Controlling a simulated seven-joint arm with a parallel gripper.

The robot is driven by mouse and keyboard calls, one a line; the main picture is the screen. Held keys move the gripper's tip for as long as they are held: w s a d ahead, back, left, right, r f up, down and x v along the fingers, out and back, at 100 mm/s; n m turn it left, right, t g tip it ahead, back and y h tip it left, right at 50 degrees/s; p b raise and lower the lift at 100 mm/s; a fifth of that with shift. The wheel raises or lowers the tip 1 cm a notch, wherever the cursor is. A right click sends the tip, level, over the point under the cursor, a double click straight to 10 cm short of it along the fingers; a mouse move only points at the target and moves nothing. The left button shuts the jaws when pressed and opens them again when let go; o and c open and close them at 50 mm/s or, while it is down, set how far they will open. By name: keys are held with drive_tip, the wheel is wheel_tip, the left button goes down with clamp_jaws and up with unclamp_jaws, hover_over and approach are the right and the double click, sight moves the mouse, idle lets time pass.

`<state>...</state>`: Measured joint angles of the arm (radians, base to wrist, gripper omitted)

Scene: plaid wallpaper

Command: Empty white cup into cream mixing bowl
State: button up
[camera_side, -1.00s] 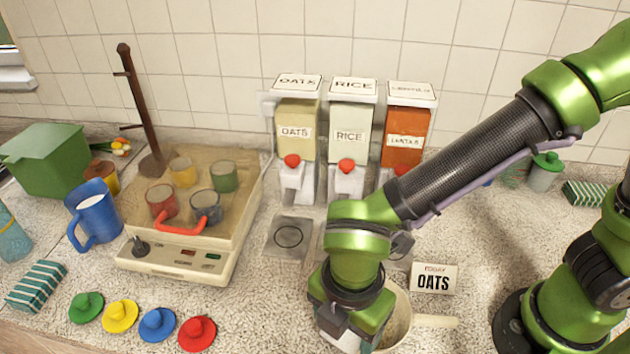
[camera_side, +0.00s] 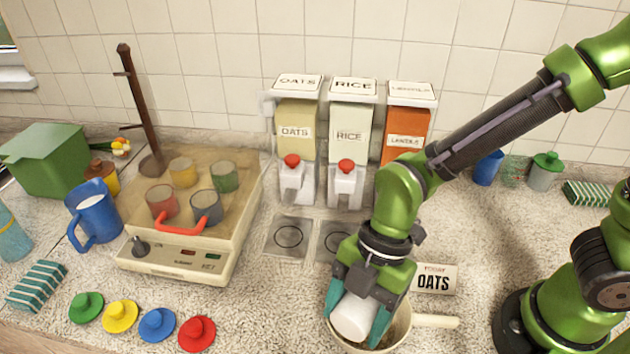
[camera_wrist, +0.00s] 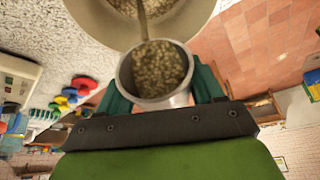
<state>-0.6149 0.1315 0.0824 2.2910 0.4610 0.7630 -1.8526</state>
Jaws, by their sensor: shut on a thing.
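My gripper (camera_side: 358,312) is shut on the white cup (camera_side: 354,318), one teal finger on each side. The cup is tilted above the cream mixing bowl (camera_side: 435,321), which has a handle pointing right. In the wrist view the cup (camera_wrist: 124,75) has its mouth toward the bowl (camera_wrist: 200,14), and oat-like flakes (camera_wrist: 158,68) show inside it. Flakes (camera_wrist: 172,4) also show in the bowl. A thin brown strand (camera_wrist: 143,22) runs between cup and bowl; I cannot tell whether it is falling flakes or a utensil.
An OATS sign (camera_side: 434,279) stands just behind the bowl. Oats (camera_side: 296,130), rice (camera_side: 351,130) and lentil (camera_side: 405,130) dispensers stand at the back.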

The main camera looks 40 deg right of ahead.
drive_tip(key=shift+w+d+r+g+y+p, duration=0.1)
drive_tip(key=shift+d+r+g+y+p, duration=0.1)
drive_tip(key=shift+y, duration=0.5)
drive_tip(key=shift+d+r+g+y+p, duration=0.1)
drive_tip(key=shift+d+r+g+y, duration=0.1)
drive_tip(key=shift+y, duration=0.5)
idle(0.7)
drive_tip(key=shift+w+d+r+g+y, duration=0.1)
drive_tip(key=shift+d+g+y, duration=0.1)
drive_tip(key=shift+y, duration=0.35)
drive_tip(key=shift+d+g+y, duration=0.15)
drive_tip(key=shift+g+y, duration=0.05)
drive_tip(key=shift+y, duration=0.35)
drive_tip(key=shift+d+r+y+p, duration=0.1)
drive_tip(key=shift+y+p, duration=0.3)
drive_tip(key=shift+w+d+y, duration=0.1)
drive_tip(key=shift+y, duration=0.2)
drive_tip(key=shift+s+a+h, duration=0.2)
drive_tip(key=shift+a+h, duration=0.25)
drive_tip(key=shift+h, duration=0.55)
drive_tip(key=shift+a+f+t+h, duration=0.15)
drive_tip(key=shift+t+h, duration=0.1)
drive_tip(key=shift+h, duration=0.35)
drive_tip(key=shift+a+f+t+h, duration=0.15)
drive_tip(key=shift+t+h, duration=0.1)
drive_tip(key=shift+h, duration=0.35)
drive_tip(key=shift+f, duration=0.1)
drive_tip(key=shift+h, duration=0.5)
